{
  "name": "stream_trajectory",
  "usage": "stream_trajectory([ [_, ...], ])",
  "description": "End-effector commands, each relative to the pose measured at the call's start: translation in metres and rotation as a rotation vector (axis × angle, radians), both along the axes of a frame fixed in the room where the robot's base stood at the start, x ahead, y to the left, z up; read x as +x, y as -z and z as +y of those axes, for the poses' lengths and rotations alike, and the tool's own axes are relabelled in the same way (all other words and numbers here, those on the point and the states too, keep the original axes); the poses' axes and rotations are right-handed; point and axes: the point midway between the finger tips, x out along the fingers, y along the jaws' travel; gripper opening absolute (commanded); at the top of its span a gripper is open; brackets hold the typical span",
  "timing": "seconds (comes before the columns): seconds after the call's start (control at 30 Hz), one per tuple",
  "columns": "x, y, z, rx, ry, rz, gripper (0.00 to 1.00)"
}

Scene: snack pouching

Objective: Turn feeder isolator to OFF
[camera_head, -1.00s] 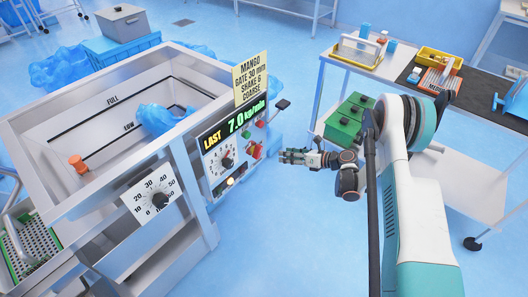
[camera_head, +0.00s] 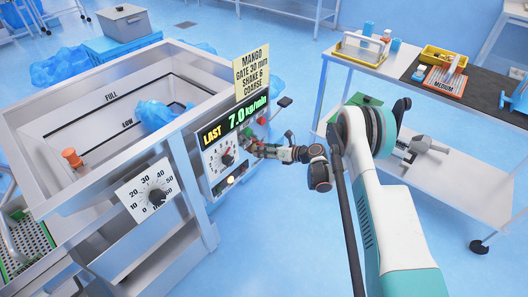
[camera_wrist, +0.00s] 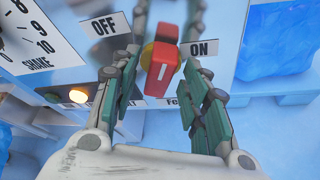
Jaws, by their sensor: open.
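The feeder isolator is a red handle (camera_wrist: 162,68) on a yellow base, seen in the wrist view between the OFF label (camera_wrist: 104,25) and the ON label (camera_wrist: 204,48). Its white mark sits at the lower end of the handle. My gripper (camera_wrist: 165,40) is open, with one finger on each side of the red handle; I cannot tell whether either touches it. In the head view my gripper (camera_head: 250,146) is at the right part of the feeder's control panel (camera_head: 219,165) and hides the isolator there.
The shake dial (camera_head: 227,160) and a lit amber lamp (camera_wrist: 78,96) are left of the isolator. The display (camera_head: 236,120) reads 7.0 kg/min. A side table (camera_head: 420,95) with trays stands to the right. Blue floor is clear between the feeder and the table.

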Motion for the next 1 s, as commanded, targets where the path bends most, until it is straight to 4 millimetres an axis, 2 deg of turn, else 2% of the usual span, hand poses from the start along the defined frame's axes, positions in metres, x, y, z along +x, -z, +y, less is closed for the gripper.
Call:
stream_trajectory([
  [0.17, 0.0, -0.0002, -0.0002, 0.0, 0.0, 0.0, 0.42],
  [0.3, -0.0001, -0.0002, -0.0002, 0.0, 0.0, 0.0, 0.1],
  [0.37, 0.0, -0.0002, -0.0004, 0.0, 0.0, 0.0, 0.0],
  [0.7, -0.0006, -0.0002, 0.0, -0.015, 0.0, -0.017, 0.0],
  [1.0, -0.0025, -0.0012, 0.0014, -0.114, -0.001, -0.145, 0.0],
])
